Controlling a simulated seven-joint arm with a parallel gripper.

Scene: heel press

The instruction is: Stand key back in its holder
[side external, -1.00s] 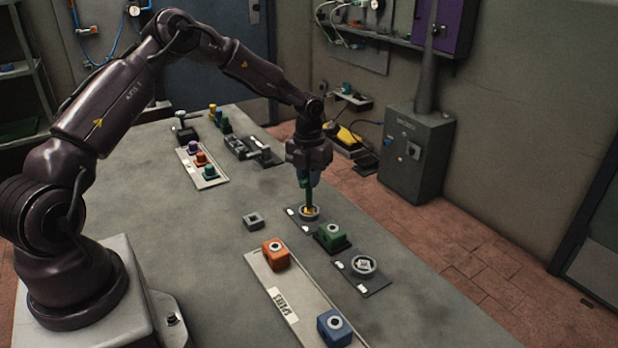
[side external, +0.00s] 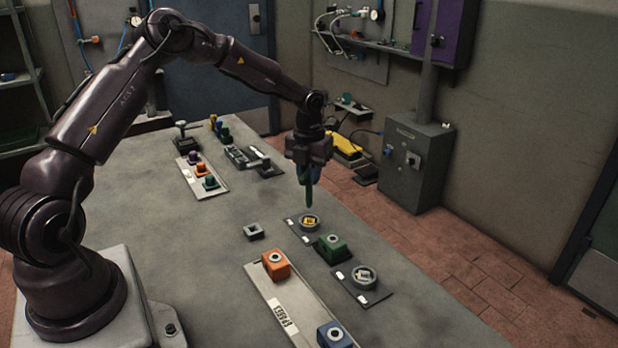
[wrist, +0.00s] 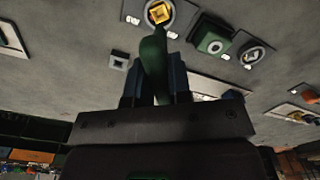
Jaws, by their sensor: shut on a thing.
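My gripper (side external: 308,176) is shut on a green key (side external: 309,198), which hangs roughly upright with its lower end pointing down. The key's tip is a little above a round grey socket (side external: 309,222) with a yellow square centre, and looks clear of it. In the wrist view the green key (wrist: 153,62) sticks out between my blue fingers (wrist: 155,84), and the yellow-centred socket (wrist: 159,12) lies just beyond its end. A green block with a ringed hole (side external: 333,248) stands beside that socket. Which piece is the key's holder I cannot tell for certain.
A second round socket (side external: 364,277) with a pale centre sits nearer. A pale tray (side external: 270,308) carries an orange block (side external: 275,265) and a blue block (side external: 334,335). A small grey square piece (side external: 253,231) lies left of the sockets. Coloured knobs (side external: 202,170) stand at the back.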

